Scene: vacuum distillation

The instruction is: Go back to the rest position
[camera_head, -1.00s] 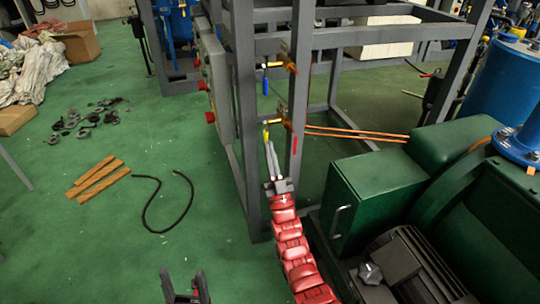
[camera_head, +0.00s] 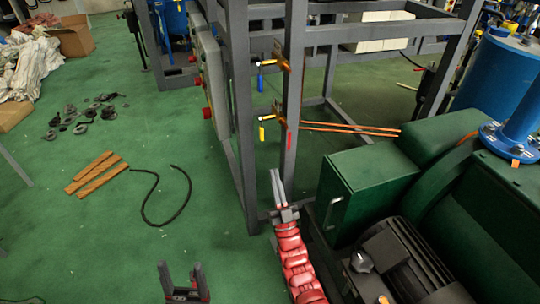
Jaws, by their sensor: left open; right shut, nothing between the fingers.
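My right gripper (camera_head: 275,172) is shut and empty, its fingers pointing up in the picture. It is below the lower brass valve (camera_head: 274,117), apart from it, beside the frame's front post. A yellow handle (camera_head: 262,135) hangs down from this valve, and a red tag or handle (camera_head: 289,140) shows on the post to its right. The upper valve (camera_head: 278,62) has a blue handle (camera_head: 260,83), also pointing down. My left gripper (camera_head: 181,270) is open and empty at the bottom edge, above the green floor.
The grey metal frame (camera_head: 240,120) stands close to my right gripper. A green machine (camera_head: 360,190) and a blue tank (camera_head: 500,75) fill the right. Wood strips (camera_head: 95,172), a black cable (camera_head: 147,205) and dark parts lie on the floor at left.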

